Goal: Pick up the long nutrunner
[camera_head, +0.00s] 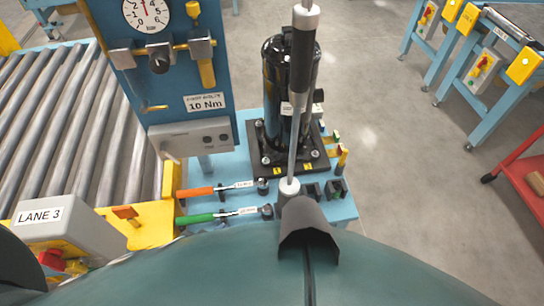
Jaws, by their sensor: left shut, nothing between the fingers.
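Two long-handled tools lie side by side on the blue bench (225,165). One has an orange handle (195,192), the other a green handle (197,218). Each has a pale label and a dark head at its right end. The labels are too small to read, and I cannot tell which tool is the long nutrunner. A thin upright rod (292,150) with a dark sleeve and white ends stands in front of the black compressor (272,90). My left gripper is shut and empty; its fingertips are hard to make out. My right gripper does not show.
A blue panel (128,70) with a gauge and a 10 Nm label rises behind the tools. A roller conveyor (60,120) and the grey LANE 3 box (55,222) are at the left. Open floor (400,160) lies to the right, with a red cart (525,190) at the edge.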

